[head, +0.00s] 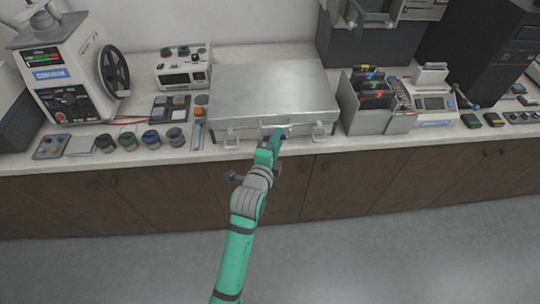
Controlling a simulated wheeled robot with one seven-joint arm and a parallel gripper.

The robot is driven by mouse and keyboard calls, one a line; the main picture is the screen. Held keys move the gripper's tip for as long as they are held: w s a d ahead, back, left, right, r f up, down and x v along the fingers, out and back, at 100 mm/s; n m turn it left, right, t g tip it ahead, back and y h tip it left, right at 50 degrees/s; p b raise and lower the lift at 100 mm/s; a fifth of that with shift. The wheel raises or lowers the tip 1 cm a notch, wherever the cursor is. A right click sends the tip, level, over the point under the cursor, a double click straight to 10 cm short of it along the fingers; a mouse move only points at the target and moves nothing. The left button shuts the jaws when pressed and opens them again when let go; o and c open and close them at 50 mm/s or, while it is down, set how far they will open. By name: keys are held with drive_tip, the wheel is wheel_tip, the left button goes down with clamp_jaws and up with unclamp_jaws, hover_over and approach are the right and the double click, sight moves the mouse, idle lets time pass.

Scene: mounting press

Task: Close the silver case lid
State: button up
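The silver case (270,90) sits on the counter in the middle of the head view. Its flat lid appears down, lying level over the case body. The front side carries a handle and latches near both front corners. My gripper (281,131) is at the front edge of the case, near the handle (270,125), at the end of my green arm. The fingers are small and partly hidden, so I cannot tell whether they are open or touching the case.
The white counter (75,166) is crowded. Left stand a machine with a handwheel (114,68), several small jars (150,139) and a white instrument (182,70). Right are a grey file holder (362,112) and a scale-like device (434,105). The floor in front is clear.

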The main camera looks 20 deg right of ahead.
drive_tip(key=v, duration=0.8)
drive_tip(key=shift+s+r, duration=0.25)
drive_tip(key=shift+s, duration=0.1)
drive_tip(key=shift+a, duration=0.1)
